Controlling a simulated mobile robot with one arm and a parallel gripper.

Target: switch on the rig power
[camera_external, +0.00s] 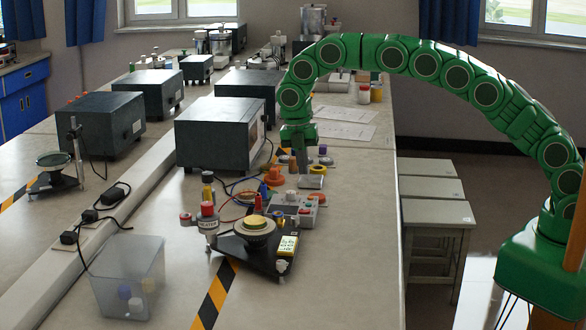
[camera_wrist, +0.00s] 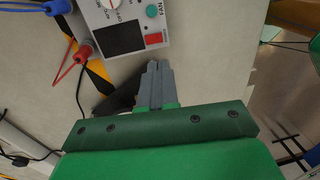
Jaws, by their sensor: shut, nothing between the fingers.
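A grey control box (camera_wrist: 120,25) fills the top of the wrist view. It has a dark screen, a dial at its edge, a round green button (camera_wrist: 152,11) and a red rectangular switch (camera_wrist: 153,40) at its near right corner. Whether that switch is on or off I cannot tell. The box also shows in the external view (camera_external: 305,201), on the bench. My gripper (camera_wrist: 156,66) is shut and empty. Its fingertips are close to the red switch in the wrist view, apart from it in the picture. In the external view my gripper (camera_external: 302,172) points down just behind the box.
Red (camera_wrist: 84,52) and blue (camera_wrist: 58,7) plugs with cables sit at the box's left. A balance-like stand with a round pan (camera_external: 254,226) is in front of it. A clear bin (camera_external: 128,275) stands front left. A dark instrument (camera_external: 218,133) is behind left. Bench front right is clear.

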